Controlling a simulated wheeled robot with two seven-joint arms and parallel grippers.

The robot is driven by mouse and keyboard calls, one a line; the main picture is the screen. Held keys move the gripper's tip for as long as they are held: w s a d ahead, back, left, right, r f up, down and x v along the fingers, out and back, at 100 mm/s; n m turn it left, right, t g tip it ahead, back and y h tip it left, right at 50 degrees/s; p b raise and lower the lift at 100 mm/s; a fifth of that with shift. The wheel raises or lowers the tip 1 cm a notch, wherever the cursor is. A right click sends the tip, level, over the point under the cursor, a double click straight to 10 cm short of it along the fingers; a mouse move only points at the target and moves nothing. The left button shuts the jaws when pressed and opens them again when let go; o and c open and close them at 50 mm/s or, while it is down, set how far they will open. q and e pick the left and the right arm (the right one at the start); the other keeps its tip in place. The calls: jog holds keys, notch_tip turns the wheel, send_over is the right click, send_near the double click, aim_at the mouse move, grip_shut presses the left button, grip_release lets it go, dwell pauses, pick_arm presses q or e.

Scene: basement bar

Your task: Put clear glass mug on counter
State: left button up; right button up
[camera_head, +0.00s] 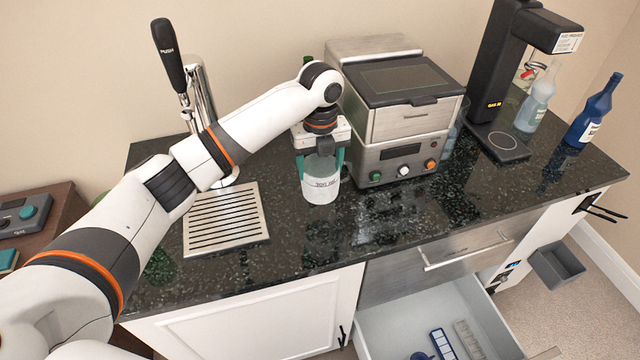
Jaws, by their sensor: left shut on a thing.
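The mug looks upright. I cannot tell whether its base touches the counter or is slightly above it. The mug's top is partly hidden by the gripper. My right gripper is not in view.
A slatted drip tray (226,219) under a beer tap (199,93) lies to the left. A steel machine (405,115) stands right of the mug. A black dispenser (505,80), clear bottle (536,100) and blue bottle (594,112) stand farther right. An open drawer (395,312) juts out below.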

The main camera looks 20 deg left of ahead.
aim_at(319, 192)
pick_arm(q)
jog(key=shift+s+f+p, duration=0.2)
jog(key=shift+s+f, duration=0.2)
jog(key=shift+f, duration=0.2)
jog(key=shift+s+f+p, duration=0.15)
jog(key=shift+s+f, duration=0.2)
jog(key=shift+f, duration=0.2)
jog(key=f, duration=0.2)
jog(key=w+f+p, duration=0.1)
jog(key=f, duration=0.1)
jog(key=shift+f, duration=0.3)
jog(key=shift+s+f, duration=0.1)
jog(key=shift+f, duration=0.15)
jog(key=shift+s, duration=0.15)
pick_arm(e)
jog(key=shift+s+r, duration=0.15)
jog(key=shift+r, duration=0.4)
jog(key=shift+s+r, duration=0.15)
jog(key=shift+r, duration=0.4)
pick_arm(q)
jog(key=shift+f, duration=0.15)
jog(key=o, duration=1.4)
